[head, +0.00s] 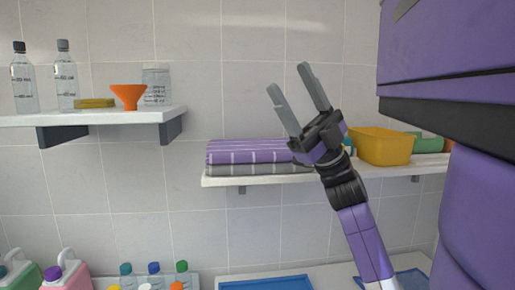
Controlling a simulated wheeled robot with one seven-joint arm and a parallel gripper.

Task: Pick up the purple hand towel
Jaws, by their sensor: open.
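The purple hand towel (240,151) lies folded on the right wall shelf (218,182). It has light stripes and rests on top of a grey folded towel (229,170). My gripper (289,86) is open and empty, with its two grey fingers pointing up and to the left. In the head view it shows above and to the right of the purple towel, and its wrist hides the towel's right end. I cannot tell how far in front of the shelf the gripper is.
A yellow bin (383,147) stands on the same shelf, right of my wrist, with a green item (428,144) beyond it. The left shelf (130,117) holds bottles, an orange funnel (128,96) and a jar. Bottles, jugs and a blue tray (265,283) are below.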

